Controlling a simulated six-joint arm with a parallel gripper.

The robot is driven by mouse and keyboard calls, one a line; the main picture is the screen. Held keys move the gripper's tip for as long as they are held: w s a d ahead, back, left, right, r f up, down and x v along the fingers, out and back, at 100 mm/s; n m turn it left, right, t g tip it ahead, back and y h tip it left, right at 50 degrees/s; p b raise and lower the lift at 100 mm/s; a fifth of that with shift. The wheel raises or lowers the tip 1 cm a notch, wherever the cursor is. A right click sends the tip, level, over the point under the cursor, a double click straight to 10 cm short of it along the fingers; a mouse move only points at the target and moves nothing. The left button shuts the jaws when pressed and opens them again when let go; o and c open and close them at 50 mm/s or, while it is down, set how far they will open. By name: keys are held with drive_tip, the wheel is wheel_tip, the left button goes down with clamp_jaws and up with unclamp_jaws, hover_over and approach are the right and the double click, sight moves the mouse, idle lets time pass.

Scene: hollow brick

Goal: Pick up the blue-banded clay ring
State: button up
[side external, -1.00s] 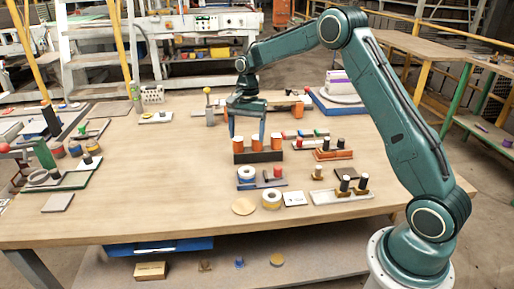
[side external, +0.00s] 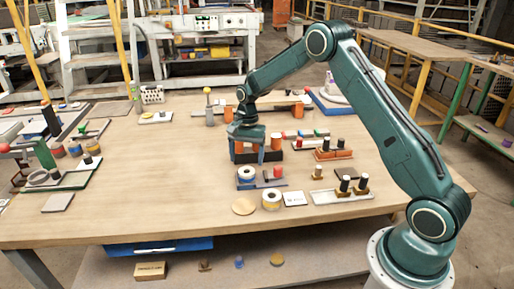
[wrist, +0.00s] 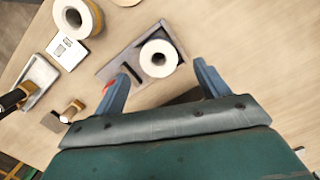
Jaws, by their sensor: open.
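The blue-banded clay ring (side external: 247,178) is white with a blue band and stands at the left end of a small grey-blue tray (side external: 262,185). In the wrist view the ring (wrist: 170,52) shows from above as a white ring with a dark hole, and its band is hardly seen. My gripper (side external: 248,157) is open and empty, just behind the ring in the side view. In the wrist view its two fingers (wrist: 162,73) point toward the ring, one on each side of its line, apart from it. The left finger partly hides a red piece on the tray.
A yellow-banded ring (side external: 271,200) and a white card (side external: 294,198) lie in front. A dark block (side external: 262,157) with orange cylinders stands under and behind my gripper, partly hidden. A pale tray with dark-topped pegs (side external: 342,195) is at the right. The table's left middle is clear.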

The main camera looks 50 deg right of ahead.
sight(247, 167)
drive_tip(key=shift+s+a+f, duration=0.1)
drive_tip(key=shift+a+f, duration=0.05)
drive_tip(key=shift+f, duration=0.95)
drive_tip(key=shift+s+a+f, duration=0.1)
drive_tip(key=shift+a+f, duration=0.05)
drive_tip(key=shift+f, duration=0.95)
drive_tip(key=c, duration=1.1)
drive_tip(key=shift+r, duration=0.15)
wheel_tip(247, 167, up, 20)
drive_tip(key=shift+f, duration=0.1)
